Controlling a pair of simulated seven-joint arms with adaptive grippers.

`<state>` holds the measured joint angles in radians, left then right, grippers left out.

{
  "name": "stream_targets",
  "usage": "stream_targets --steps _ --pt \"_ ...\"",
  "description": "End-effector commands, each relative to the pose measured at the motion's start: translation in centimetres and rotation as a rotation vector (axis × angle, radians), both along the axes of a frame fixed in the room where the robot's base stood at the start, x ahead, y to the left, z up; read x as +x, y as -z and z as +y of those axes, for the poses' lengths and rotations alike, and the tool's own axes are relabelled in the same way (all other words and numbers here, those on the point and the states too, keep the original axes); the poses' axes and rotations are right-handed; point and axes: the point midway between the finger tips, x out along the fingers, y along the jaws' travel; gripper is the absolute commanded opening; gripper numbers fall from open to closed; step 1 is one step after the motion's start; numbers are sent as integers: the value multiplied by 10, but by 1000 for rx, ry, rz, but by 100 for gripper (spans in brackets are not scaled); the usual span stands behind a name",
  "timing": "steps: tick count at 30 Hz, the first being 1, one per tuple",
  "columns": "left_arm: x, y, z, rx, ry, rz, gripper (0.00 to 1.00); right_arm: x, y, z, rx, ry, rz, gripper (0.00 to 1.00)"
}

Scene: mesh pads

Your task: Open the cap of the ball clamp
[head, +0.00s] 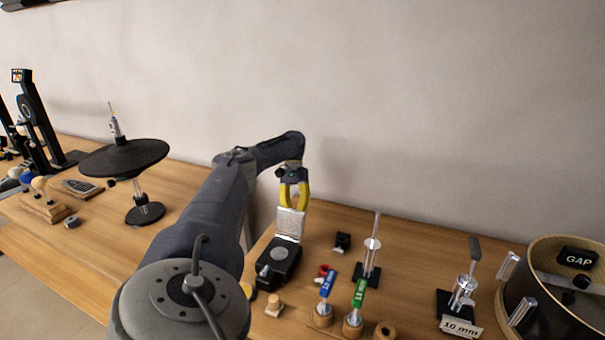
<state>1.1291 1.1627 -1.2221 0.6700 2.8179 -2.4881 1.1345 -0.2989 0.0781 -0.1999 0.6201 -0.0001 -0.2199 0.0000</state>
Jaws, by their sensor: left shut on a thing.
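The ball clamp (267,273) is a black block with a round grey spot on its top, standing on the wooden table right of my left forearm. Its silver cap (290,223) stands roughly upright at the back edge of the block. My left gripper (293,206), with yellow fingers, comes down from above and is shut on the top edge of the cap. The exact contact at the fingertips is small in this view. My right gripper is not in view.
Blue-handled (327,284) and green-handled (360,293) tools stand in wooden holders right of the clamp. A metal post on a black base (369,273), a "10 mm" stand (461,325) and a round "GAP" container (512,298) stand further right. A black disc stand (124,158) is at left.

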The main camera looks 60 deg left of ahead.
Motion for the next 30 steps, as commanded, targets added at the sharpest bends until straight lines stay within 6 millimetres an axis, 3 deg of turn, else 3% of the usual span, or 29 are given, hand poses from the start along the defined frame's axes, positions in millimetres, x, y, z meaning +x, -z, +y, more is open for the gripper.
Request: stream_targets --steps 11,12,18,30 --pt "-1 2 0 -1 1 5 0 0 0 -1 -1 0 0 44" --pt "-1 2 0 -1 1 5 21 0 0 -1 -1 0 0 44" --pt "-1 1 0 -1 0 3 43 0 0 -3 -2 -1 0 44" --pt "7 -1 -6 8 13 -11 43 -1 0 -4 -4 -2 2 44"
